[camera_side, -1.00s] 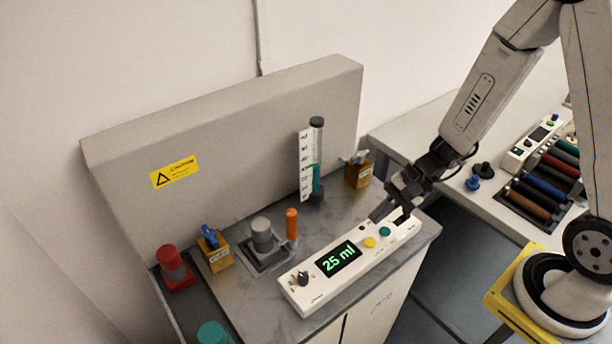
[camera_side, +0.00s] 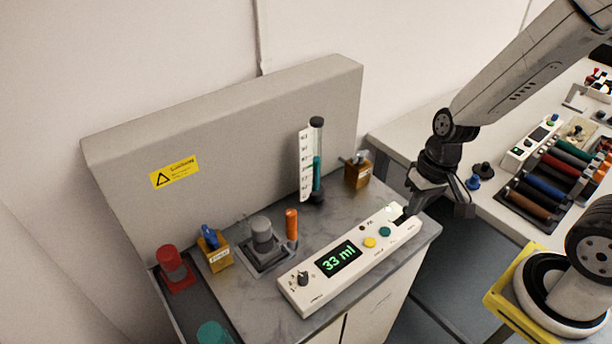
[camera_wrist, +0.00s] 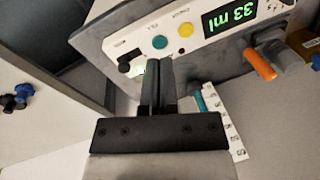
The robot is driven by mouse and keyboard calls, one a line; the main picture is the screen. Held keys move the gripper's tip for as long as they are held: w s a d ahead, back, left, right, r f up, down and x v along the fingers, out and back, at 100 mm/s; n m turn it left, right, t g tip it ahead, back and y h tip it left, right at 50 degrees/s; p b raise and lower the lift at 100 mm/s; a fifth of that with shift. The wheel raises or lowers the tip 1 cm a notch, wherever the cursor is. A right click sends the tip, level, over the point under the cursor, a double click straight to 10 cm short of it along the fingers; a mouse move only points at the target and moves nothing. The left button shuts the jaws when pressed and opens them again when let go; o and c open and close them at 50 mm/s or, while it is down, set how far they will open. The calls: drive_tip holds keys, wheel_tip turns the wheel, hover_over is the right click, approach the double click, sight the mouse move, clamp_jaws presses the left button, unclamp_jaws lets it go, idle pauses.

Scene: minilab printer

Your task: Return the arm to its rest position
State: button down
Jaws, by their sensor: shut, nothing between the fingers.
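My gripper (camera_side: 404,216) is at the right end of the white control panel (camera_side: 312,291), by a dark switch at that end. In the wrist view the two dark fingers (camera_wrist: 158,66) are together with nothing between them, and their tips are near the panel's edge. I cannot tell whether they touch it. The panel's display (camera_side: 338,259) reads 33 ml. A yellow button (camera_side: 370,243) and a teal button (camera_side: 385,231) sit left of the gripper. My arm reaches in from the upper right, still extended over the bench.
A measuring tube (camera_side: 316,160) with teal liquid and a white scale stands behind the panel. An orange-capped stick (camera_side: 291,224), grey knob (camera_side: 262,232), red knob (camera_side: 172,264) and yellow valve blocks (camera_side: 358,171) are around it. A rack of coloured cylinders (camera_side: 545,185) lies at right.

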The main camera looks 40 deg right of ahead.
drive_tip(key=r+n+t+h, duration=0.1)
drive_tip(key=w+d+r+n+t, duration=0.1)
drive_tip(key=n, duration=0.1)
drive_tip(key=shift+w+d+r+h, duration=0.15)
drive_tip(key=shift+w+r+h, duration=0.15)
drive_tip(key=shift+r+h, duration=0.1)
drive_tip(key=shift+f, duration=0.1)
idle(1.9)
